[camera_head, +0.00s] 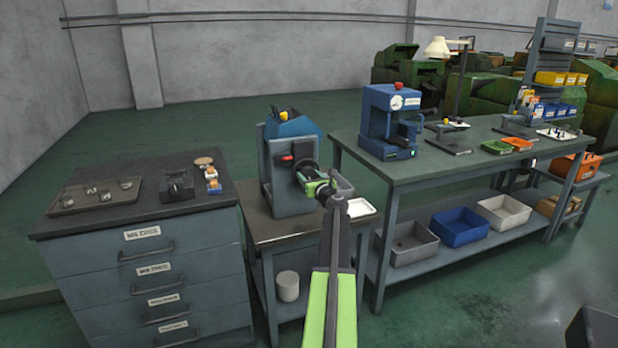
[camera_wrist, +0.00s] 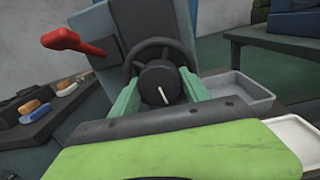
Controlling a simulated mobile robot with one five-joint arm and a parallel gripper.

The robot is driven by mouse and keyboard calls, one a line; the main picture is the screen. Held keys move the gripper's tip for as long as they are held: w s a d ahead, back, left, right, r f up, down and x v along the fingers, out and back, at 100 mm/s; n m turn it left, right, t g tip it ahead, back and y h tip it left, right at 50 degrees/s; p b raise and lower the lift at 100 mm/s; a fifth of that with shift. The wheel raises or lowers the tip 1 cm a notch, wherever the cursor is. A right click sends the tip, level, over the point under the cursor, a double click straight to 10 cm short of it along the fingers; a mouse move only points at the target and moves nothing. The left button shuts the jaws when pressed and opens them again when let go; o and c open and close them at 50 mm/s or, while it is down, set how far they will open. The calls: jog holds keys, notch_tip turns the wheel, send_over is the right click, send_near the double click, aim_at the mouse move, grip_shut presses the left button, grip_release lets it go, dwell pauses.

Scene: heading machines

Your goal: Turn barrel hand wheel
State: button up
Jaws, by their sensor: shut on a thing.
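The machine (camera_head: 289,165) is a grey-blue unit on a low stand. A dark barrel hand wheel (camera_head: 306,171) sticks out of its front. In the wrist view the black wheel rim (camera_wrist: 162,46) stands behind a round dark hub (camera_wrist: 160,85) with a white pointer line, which tilts slightly from upright. My gripper (camera_wrist: 156,92) has a green finger on each side of the hub and is shut on it. My arm hides part of the stand in the head view. A red lever (camera_wrist: 70,42) sticks out at the upper left of the machine.
A drawer cabinet (camera_head: 150,275) with a tray of dies stands at left. A long workbench (camera_head: 450,160) with a blue press (camera_head: 390,122) stands at right. A grey bin (camera_wrist: 235,92) and a white tray (camera_wrist: 297,140) lie right of the wheel.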

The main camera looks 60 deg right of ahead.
jog(key=shift+m, duration=0.5)
jog(key=o, duration=1.4)
jog(key=shift+s, duration=0.1)
jog(key=v, duration=1.7)
jog(key=shift+s+a, duration=0.1)
